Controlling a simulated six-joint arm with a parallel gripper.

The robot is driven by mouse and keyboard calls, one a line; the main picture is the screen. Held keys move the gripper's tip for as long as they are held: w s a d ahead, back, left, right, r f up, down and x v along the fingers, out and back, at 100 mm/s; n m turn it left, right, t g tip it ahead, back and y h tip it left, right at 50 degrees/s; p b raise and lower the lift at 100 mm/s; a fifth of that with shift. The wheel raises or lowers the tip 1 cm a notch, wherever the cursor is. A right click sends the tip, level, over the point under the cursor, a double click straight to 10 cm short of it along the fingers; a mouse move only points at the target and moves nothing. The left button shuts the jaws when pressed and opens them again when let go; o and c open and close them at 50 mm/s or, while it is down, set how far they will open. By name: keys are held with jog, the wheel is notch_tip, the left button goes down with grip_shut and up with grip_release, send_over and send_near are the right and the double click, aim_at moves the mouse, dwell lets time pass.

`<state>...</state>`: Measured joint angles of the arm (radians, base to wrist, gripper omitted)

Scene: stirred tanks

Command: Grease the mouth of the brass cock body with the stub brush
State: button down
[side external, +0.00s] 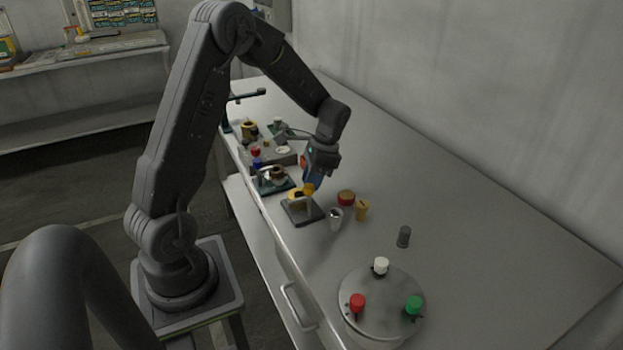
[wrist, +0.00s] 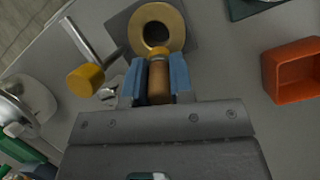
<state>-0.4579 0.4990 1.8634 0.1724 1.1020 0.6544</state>
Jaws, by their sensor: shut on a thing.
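My gripper (wrist: 158,80) has its blue fingers shut on a tan cylindrical handle, which looks like the stub brush (wrist: 157,84). The brush's yellowish far end overlaps the near rim of the brass cock body (wrist: 171,13) in the wrist view; I cannot tell whether they touch. The cock body shows as a brass ring around a dark round mouth, on a dark plate (wrist: 192,48). In the side view my gripper (side external: 311,184) points down just above the dark plate (side external: 303,214). The brass body there is small and partly hidden.
An orange open box (wrist: 290,72) lies to the right.

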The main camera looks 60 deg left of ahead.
jog(key=shift+w+f, duration=0.1)
jog(key=shift+w, duration=0.25)
jog(key=shift+s+a, duration=0.15)
jog(key=shift+a, duration=0.25)
jog(key=shift+s+d, duration=0.1)
jog(key=shift+s, duration=0.15)
jog(key=shift+d, duration=0.25)
jog(key=shift+w+d, duration=0.15)
jog(key=shift+w, duration=0.05)
jog(key=shift+w+a, duration=0.2)
jog(key=shift+a, duration=0.25)
jog(key=shift+s, duration=0.3)
jog(key=shift+s+d, duration=0.15)
jog(key=shift+d, duration=0.3)
jog(key=shift+w+a, duration=0.1)
jog(key=shift+w, duration=0.3)
jog(key=shift+a, duration=0.35)
jog(key=shift+s, duration=0.3)
jog(key=shift+s+d, duration=0.15)
jog(key=shift+d, duration=0.1)
jog(key=shift+w, duration=0.25)
